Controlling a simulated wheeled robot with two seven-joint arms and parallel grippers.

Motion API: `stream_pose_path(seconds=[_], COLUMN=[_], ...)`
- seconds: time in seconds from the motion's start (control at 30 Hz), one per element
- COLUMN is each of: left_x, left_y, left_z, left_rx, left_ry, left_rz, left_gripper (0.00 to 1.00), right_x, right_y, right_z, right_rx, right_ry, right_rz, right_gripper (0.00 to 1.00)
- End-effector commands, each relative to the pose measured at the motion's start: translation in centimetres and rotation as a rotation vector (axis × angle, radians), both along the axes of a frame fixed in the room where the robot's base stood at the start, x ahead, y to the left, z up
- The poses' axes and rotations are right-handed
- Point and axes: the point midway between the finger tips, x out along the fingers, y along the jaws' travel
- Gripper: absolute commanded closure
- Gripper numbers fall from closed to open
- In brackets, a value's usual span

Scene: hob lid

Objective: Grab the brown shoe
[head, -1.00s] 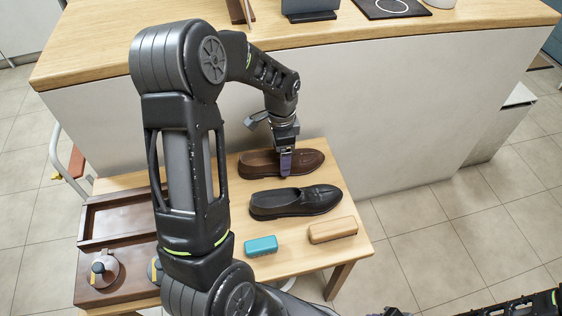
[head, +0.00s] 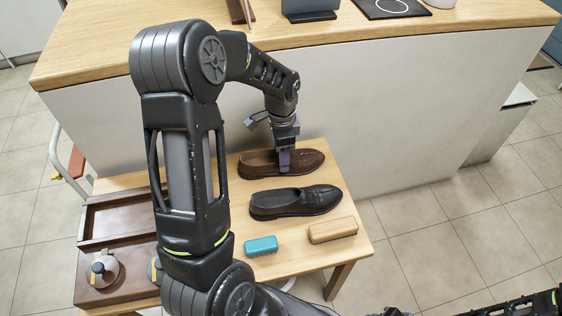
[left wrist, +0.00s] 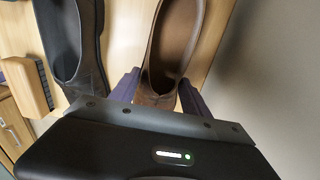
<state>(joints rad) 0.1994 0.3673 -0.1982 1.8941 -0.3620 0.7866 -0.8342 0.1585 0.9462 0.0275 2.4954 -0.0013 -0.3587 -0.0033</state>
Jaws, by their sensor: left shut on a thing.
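The brown shoe (head: 306,161) lies on the small wooden table, behind the black shoe (head: 318,198). My left gripper (head: 284,166) reaches down from above and is shut on the brown shoe near its middle. In the left wrist view the brown shoe (left wrist: 176,42) sits between the two purple fingers of the left gripper (left wrist: 160,98), and the black shoe (left wrist: 70,45) lies beside it to the left. The brown shoe appears to rest on the table. My right gripper is not clearly shown.
A teal brush (head: 261,246) and a wooden brush (head: 333,230) lie at the table's front. A dark wooden tray (head: 112,228) with a round tin (head: 104,270) near it is at the left. A white counter (head: 370,120) stands close behind the table.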

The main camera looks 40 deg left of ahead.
Motion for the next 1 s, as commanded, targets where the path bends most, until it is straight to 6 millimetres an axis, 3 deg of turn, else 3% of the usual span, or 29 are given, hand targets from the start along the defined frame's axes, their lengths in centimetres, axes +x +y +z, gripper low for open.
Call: stream_pose_path(seconds=[0.37,0.8,1.0], left_x=[0.1,0.1,0.0], left_y=[0.0,0.0,0.0], left_z=[1.0,8.7,10.1], left_rx=[0.0,0.0,0.0], left_ry=[-0.001,-0.003,-0.001], left_rz=[0.0,0.001,0.0], left_gripper=[0.97,0.97,0.97], right_x=[0.0,0.0,0.0], right_y=[0.0,0.0,0.0], right_z=[0.2,1.7,1.8], right_rx=[0.0,0.0,0.0], right_ry=[0.0,0.0,0.0], right_rz=[0.0,0.0,0.0], right_gripper=[0.64,0.64,0.64])
